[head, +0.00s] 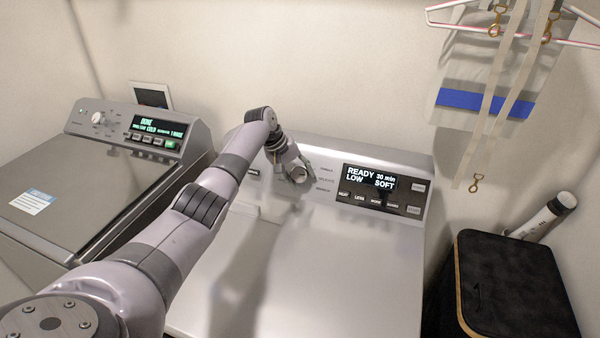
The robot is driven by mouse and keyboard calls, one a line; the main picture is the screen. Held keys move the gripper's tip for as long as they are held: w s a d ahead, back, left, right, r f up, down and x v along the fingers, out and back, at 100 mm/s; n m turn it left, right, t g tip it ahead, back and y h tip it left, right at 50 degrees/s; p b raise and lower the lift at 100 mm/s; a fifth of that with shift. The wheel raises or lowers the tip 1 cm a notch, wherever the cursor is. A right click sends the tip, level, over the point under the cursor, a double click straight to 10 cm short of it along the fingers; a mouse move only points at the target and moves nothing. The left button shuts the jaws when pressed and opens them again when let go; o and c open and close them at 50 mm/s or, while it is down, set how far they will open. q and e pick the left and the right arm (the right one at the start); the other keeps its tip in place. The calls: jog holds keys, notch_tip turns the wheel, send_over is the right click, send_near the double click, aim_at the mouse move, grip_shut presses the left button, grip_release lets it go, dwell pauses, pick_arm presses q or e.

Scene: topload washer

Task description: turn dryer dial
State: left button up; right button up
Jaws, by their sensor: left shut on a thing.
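The dryer (330,270) is the pale silver machine in the middle of the head view. Its display (372,180) reads READY, 30 min, LOW and SOFT. My left arm reaches in from the left to the dryer's sloped control panel. My left gripper (300,174) is at the panel, left of the display, and is shut on the dryer dial. The fingers cover most of the dial, so its pointer direction cannot be seen. Printed labels show just right of the gripper. My right gripper is not in view.
A washer (100,180) with a lit display reading DONE and a white knob (98,118) stands at the left. A dark hamper (515,285) stands at the right, with a cylindrical container (545,215) behind it. Hangers with straps (515,60) hang at the upper right.

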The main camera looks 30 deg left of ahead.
pick_arm(q)
jog(key=shift+s+f+m+g, duration=0.15)
jog(key=shift+f+m+g, duration=0.15)
jog(key=shift+m, duration=0.1)
jog(key=shift+y, duration=0.3)
jog(key=o, duration=1.1)
jog(key=shift+r, duration=0.15)
jog(key=shift+o, duration=0.2)
jog(key=shift+r, duration=0.1)
jog(key=shift+r, duration=0.15)
jog(key=v, duration=1.1)
jog(key=shift+r, duration=0.25)
jog(key=shift+a+p, duration=0.1)
jog(key=shift+p, duration=0.2)
